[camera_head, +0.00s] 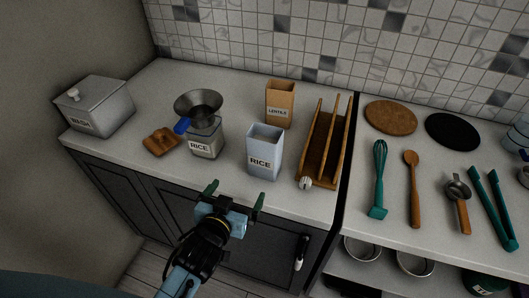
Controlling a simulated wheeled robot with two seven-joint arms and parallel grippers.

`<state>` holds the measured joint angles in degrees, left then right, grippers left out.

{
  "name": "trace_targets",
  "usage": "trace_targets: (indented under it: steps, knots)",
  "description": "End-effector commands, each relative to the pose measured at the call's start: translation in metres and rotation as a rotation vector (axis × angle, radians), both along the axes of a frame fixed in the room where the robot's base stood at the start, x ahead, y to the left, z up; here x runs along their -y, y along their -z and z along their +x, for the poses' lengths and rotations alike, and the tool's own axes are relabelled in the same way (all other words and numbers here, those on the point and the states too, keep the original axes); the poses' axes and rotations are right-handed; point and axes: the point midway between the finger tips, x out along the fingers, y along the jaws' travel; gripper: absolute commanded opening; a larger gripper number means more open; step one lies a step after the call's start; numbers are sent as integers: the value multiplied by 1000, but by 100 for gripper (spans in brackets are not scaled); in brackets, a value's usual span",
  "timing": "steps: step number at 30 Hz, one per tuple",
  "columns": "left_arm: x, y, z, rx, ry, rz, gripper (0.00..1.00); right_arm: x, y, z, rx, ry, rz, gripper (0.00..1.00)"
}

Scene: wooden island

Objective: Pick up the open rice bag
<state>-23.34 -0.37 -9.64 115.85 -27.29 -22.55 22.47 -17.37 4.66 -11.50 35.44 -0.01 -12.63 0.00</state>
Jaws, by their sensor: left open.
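The open rice bag (264,152) is a pale blue-white bag labelled RICE, standing upright on the counter with its top open. My left gripper (235,188) is open and empty, with its two green-tipped fingers spread apart. It is at the counter's front edge, in front of the bag and a little to its left, apart from it. A glass jar (207,146), also labelled RICE, stands to the left of the bag with a metal funnel (199,103) on top. My right gripper is not in view.
A brown lentils bag (280,104) stands behind the rice bag. A wooden rack (324,145) is close on its right. A wooden lid (160,142) and a white bin (97,106) are at left. Utensils (413,187) lie at right. The counter's back left is clear.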

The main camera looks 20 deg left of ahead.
Motion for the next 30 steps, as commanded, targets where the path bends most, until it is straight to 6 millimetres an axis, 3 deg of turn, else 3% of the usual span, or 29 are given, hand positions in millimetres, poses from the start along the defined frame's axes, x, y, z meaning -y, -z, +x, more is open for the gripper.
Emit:
trace_targets:
  steps: [1,3,7,11,21,30]
  knots:
    - [6,-31,9,104,11,-16,100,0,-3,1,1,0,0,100]
    - [13,-55,14,198,31,-26,100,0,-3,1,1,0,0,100]
    - [22,-78,20,293,61,-40,100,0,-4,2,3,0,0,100]
    - [25,-84,33,317,69,-41,100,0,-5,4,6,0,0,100]
    - [28,-83,91,313,68,-40,100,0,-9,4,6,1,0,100]
    - [30,-84,113,312,69,-39,100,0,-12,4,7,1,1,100]
